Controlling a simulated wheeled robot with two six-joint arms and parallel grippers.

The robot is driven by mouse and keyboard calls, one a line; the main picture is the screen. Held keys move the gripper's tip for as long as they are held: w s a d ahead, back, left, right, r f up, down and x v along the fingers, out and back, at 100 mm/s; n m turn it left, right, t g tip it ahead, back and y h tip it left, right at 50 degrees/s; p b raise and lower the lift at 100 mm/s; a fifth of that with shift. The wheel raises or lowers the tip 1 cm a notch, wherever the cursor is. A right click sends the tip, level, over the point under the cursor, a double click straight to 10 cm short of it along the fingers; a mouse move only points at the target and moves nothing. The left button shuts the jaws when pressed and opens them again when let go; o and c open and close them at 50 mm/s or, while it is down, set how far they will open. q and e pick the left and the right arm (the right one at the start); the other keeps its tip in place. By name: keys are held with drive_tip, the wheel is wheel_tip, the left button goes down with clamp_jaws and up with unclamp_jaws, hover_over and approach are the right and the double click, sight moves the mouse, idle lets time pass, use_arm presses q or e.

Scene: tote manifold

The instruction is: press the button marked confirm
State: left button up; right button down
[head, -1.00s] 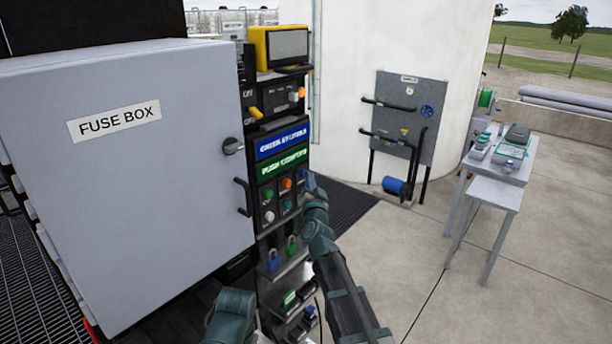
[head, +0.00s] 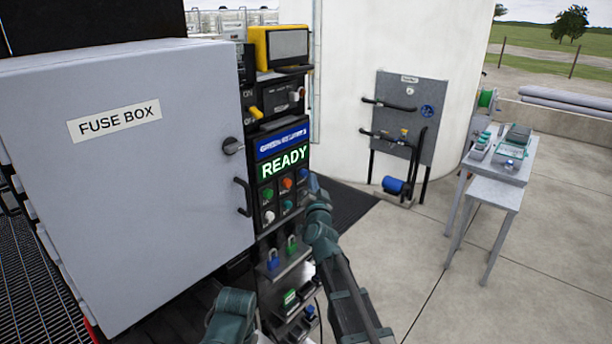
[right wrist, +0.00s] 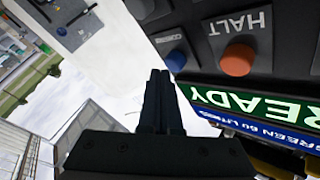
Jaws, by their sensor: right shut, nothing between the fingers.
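The control panel (head: 259,206) stands right of the fuse box. Its green display (head: 284,161) reads READY. A blue button (right wrist: 175,61) shows in the right wrist view beside an orange-red button (right wrist: 237,60) marked HALT. The small label by the blue button is too blurred to read surely. My right gripper (right wrist: 160,74) is shut and empty, its tips just beside the blue button in the picture; I see no clear contact. In the head view my right arm reaches the panel's right edge, and the gripper is mostly hidden. My left gripper is out of view.
The grey fuse box (head: 170,220) with a black handle fills the left. Padlocks (head: 273,260) hang below the buttons. A yellow-framed device (head: 283,47) sits on top. A pump board (head: 405,105) and a small table (head: 497,190) stand farther right, with open concrete floor between.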

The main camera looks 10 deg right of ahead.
drive_tip(key=shift+s+d, duration=0.2)
drive_tip(key=shift+s, duration=0.05)
drive_tip(key=shift+s+d, duration=0.8)
drive_tip(key=shift+s, duration=0.2)
drive_tip(key=shift+s+d, duration=0.75)
drive_tip(key=shift+s, duration=0.25)
drive_tip(key=s+a+f+n+g+y+b, duration=0.35)
drive_tip(key=s+a+f+g, duration=0.2)
drive_tip(key=a+f, duration=0.5)
drive_tip(key=s+a+f+n+g+y+b, duration=0.2)
drive_tip(key=s+a+f+n+g, duration=0.4)
drive_tip(key=f, duration=0.7)
drive_tip(key=s+f+n+g+h+b, duration=0.1)
drive_tip(key=s+f+g, duration=0.3)
drive_tip(key=s, duration=0.7)
drive_tip(key=s+f+n+g+h+b, duration=0.2)
drive_tip(key=s+f, duration=0.5)
drive_tip(key=s, duration=0.4)
drive_tip(key=shift+s+a+f+g+h+b, duration=0.2)
drive_tip(key=shift+a+f+g+h+b, duration=0.15)
drive_tip(key=shift+g+h+b, duration=0.65)
